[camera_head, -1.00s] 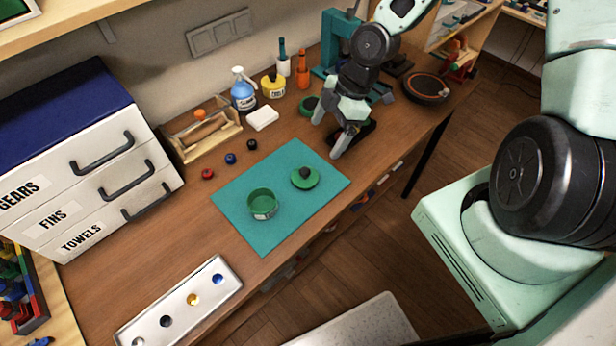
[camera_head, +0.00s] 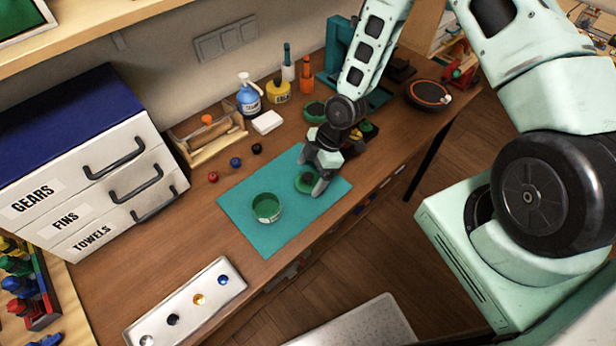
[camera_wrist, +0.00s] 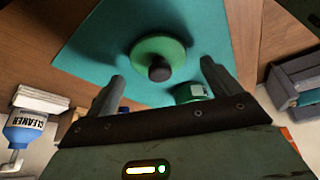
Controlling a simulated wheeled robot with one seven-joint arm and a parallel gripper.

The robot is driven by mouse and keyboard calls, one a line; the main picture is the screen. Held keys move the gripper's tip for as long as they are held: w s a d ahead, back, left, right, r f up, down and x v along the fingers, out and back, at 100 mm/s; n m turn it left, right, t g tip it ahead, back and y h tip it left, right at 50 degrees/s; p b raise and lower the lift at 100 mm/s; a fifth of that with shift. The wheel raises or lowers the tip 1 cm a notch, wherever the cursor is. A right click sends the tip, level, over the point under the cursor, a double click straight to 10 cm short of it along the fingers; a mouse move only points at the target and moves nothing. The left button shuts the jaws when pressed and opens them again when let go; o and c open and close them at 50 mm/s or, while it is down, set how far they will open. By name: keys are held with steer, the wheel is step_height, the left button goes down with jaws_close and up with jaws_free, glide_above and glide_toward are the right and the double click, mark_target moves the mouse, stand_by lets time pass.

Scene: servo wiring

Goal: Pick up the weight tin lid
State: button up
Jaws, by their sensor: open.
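The weight tin lid is a green disc with a dark knob (camera_wrist: 160,58). It lies on the teal mat (camera_head: 262,237), and my gripper partly covers it in the head view (camera_head: 304,183). My gripper (camera_head: 311,176) is open and over the lid; in the wrist view its two fingers (camera_wrist: 160,72) stand apart, with the lid's knob between and beyond them. Nothing is between the fingertips. The open green tin (camera_head: 267,208) stands on the mat to the left of the lid. Part of a green tin also shows in the wrist view (camera_wrist: 190,93).
A drawer cabinet (camera_head: 85,170) stands at the left. A metal tray with round sockets (camera_head: 185,303) lies at the front edge. A wooden tool caddy (camera_head: 210,140), a spray bottle (camera_head: 248,98) and a white block (camera_head: 267,122) stand behind the mat. Small coloured caps (camera_head: 236,162) lie nearby.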

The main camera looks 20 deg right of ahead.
steer(key=shift+x, duration=1.1)
steer(key=c, duration=1.1)
steer(key=shift+o, duration=0.2)
